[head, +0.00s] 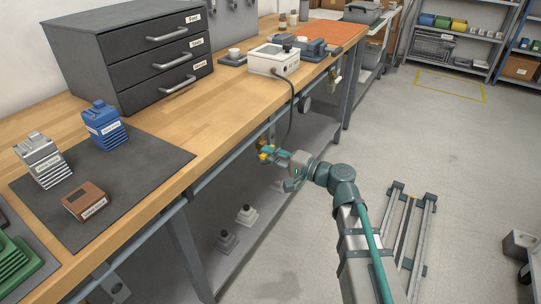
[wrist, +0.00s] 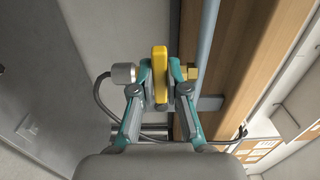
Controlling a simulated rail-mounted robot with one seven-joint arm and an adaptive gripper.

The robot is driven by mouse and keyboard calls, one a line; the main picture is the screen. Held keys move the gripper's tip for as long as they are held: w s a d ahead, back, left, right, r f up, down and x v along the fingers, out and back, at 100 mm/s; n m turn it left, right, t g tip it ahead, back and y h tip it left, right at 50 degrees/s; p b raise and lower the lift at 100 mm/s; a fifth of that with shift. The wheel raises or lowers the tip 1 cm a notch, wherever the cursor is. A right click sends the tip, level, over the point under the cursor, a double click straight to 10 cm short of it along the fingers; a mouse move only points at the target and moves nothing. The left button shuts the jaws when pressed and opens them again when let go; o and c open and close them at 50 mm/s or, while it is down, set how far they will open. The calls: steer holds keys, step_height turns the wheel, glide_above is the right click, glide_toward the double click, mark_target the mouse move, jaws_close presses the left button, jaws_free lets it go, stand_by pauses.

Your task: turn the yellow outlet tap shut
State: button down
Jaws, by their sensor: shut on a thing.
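The yellow outlet tap (wrist: 160,72) shows in the wrist view as an upright yellow lever between my fingertips. My gripper (wrist: 160,82) is shut on it, with one teal finger on each side. A brass fitting (wrist: 188,73) sits just right of the lever, and a grey cylindrical part (wrist: 124,73) with a dark hose sits to the left. In the head view my gripper (head: 276,154) is at the bench's front edge, below the top, and the yellow tap (head: 264,155) shows only as a small patch there. The tap's valve body is mostly hidden.
The wooden bench top (head: 150,90) runs close above my gripper. A white control box (head: 273,60) stands on it with a dark cable hanging over the edge. A lower shelf (head: 265,205) holds small grey-based parts. The floor right of my arm has a rail frame (head: 408,240).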

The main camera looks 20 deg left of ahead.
steer(key=c, duration=1.2)
jaws_free()
steer(key=shift+o, duration=0.2)
steer(key=shift+d, duration=0.15)
steer(key=v, duration=1.1)
steer(key=shift+d, duration=0.4)
steer(key=shift+s, duration=0.15)
